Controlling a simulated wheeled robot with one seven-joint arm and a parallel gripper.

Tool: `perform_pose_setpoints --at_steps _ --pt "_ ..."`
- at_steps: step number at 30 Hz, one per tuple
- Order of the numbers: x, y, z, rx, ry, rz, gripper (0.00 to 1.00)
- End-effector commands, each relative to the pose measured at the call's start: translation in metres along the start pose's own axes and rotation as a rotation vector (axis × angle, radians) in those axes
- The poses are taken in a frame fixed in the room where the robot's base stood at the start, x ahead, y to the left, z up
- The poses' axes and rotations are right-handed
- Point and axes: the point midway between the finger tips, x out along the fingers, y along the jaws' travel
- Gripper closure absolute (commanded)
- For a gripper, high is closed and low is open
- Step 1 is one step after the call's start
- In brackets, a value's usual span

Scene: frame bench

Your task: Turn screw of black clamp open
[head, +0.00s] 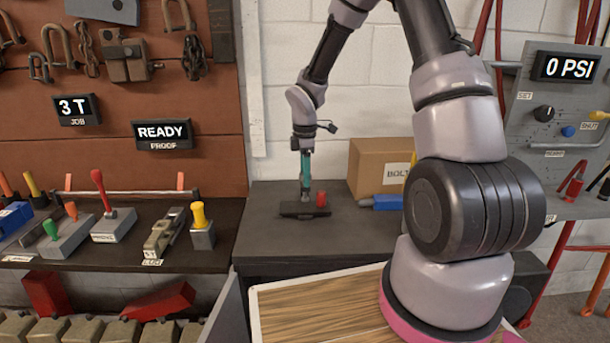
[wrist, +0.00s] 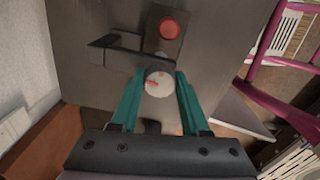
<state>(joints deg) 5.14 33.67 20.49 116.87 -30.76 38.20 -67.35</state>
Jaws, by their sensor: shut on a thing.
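The black clamp (head: 297,211) lies on the dark bench top in the head view. In the wrist view its dark body (wrist: 113,42) sits above my fingers, with a red round cap (wrist: 169,28) on a dark plate. The clamp's screw has a pale round knob (wrist: 158,82) with a red mark on its face. My gripper (wrist: 158,90) has its two teal fingers on either side of this knob and is shut on it. In the head view my gripper (head: 305,188) points straight down at the clamp, and the knob is too small to make out.
A cardboard box (head: 376,167) and a blue tool (head: 386,202) stand right of the clamp. The shelf (head: 190,262) at left carries levers and small fixtures. The bench top (head: 262,219) left of the clamp is clear. A gauge panel (head: 548,120) stands at right.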

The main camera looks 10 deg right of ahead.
Motion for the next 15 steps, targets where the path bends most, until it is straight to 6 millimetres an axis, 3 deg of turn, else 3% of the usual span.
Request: perform_pose_setpoints --at_steps 15 --pt "-0.0002 0.0004 0.0000 -0.127 0.000 0.001 1.00"
